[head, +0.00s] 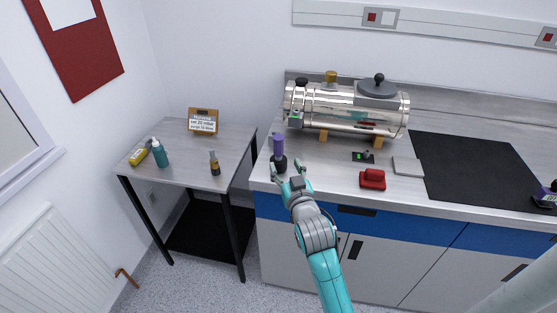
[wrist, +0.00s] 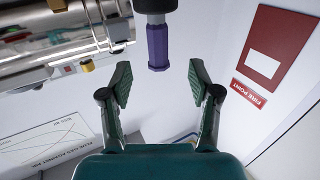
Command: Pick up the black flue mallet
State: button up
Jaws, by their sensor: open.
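The mallet, with a purple handle (head: 278,143) above a black head (head: 280,164), stands upright near the left end of the counter. In the wrist view the picture is turned over, so the purple handle (wrist: 157,46) points down from the black part (wrist: 155,5) at the top edge. My gripper (head: 287,169) is open and empty, at the counter's front edge right by the mallet. In the wrist view my gripper (wrist: 158,80) has its fingers spread wide, with the handle's end lined up between the tips and no contact visible.
A shiny metal cylinder (head: 340,110) on wooden blocks stands behind the mallet. A red object (head: 372,180), a small black device (head: 363,157) and a grey pad (head: 407,166) lie to the right. A side table (head: 190,174) with bottles stands left across a gap.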

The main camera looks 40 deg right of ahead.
aim_at(280, 152)
jog(key=shift+x, duration=4.7)
jog(key=shift+d+f, duration=0.1)
jog(key=shift+d, duration=0.05)
grip_shut()
